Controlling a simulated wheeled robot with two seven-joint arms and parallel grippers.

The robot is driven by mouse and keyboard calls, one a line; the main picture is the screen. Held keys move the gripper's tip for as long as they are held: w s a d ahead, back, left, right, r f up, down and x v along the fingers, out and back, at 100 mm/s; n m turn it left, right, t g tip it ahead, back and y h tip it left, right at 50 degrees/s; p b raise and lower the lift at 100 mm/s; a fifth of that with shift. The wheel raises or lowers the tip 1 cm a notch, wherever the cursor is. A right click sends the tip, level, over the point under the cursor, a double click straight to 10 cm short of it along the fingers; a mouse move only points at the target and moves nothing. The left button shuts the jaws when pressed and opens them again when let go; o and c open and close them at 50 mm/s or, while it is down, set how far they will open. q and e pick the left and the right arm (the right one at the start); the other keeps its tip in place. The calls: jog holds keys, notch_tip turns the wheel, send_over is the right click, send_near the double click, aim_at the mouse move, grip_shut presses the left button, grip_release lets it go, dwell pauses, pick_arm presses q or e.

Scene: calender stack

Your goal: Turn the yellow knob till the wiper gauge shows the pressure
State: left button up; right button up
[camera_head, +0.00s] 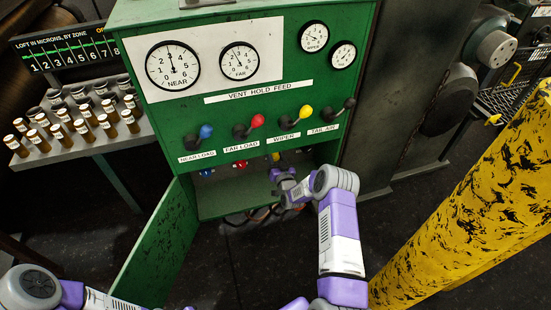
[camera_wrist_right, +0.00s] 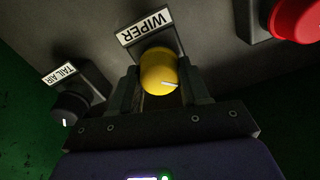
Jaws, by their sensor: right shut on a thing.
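The yellow knob (camera_wrist_right: 158,72), with a white index line, sits below the WIPER label (camera_wrist_right: 147,26) in the right wrist view. My right gripper (camera_wrist_right: 162,90) has a finger on each side of the knob and is shut on it. In the head view this gripper (camera_head: 278,171) reaches into the open lower bay of the green cabinet and mostly covers the knob. The wiper gauge (camera_head: 313,37) is the upper small dial at the top right of the panel; its needle is too small to read exactly. My left arm shows at the lower left, its gripper out of view.
The TAIL AIR knob (camera_wrist_right: 70,108) and a red knob (camera_wrist_right: 295,20) flank the yellow one. Colored levers, including a yellow-tipped one (camera_head: 306,112), stick out above the bay. The open green door (camera_head: 165,245) hangs left; a yellow post (camera_head: 480,190) stands right.

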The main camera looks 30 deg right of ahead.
jog(key=o, duration=1)
jog(key=shift+s, duration=0.1)
jog(key=p+v, duration=0.2)
jog(key=v, duration=0.5)
jog(key=shift+s+p, duration=0.25)
jog(key=shift+p, duration=0.1)
jog(key=shift+a, duration=0.15)
jog(key=s+a+f+n+g+y+p, duration=0.1)
jog(key=s+a+f+g+y+p, duration=0.2)
jog(key=s+a, duration=0.45)
jog(key=s+a+f+n+g+y+p, duration=0.1)
jog(key=s+a+g+y, duration=0.4)
jog(key=a, duration=0.6)
jog(key=s+a+r+g+p, duration=0.1)
jog(key=s+a+g, duration=0.2)
jog(key=s, duration=0.3)
jog(key=s+a+r+g, duration=0.1)
jog(key=s+a+g, duration=0.2)
jog(key=s, duration=0.3)
jog(key=s+a+r+n+g+p, duration=0.1)
jog(key=s+a+g, duration=0.2)
jog(key=s, duration=0.3)
jog(key=shift+s+a+r+y+p, duration=0.25)
jog(key=shift+a+r+y+p, duration=0.05)
jog(key=shift+p, duration=0.05)
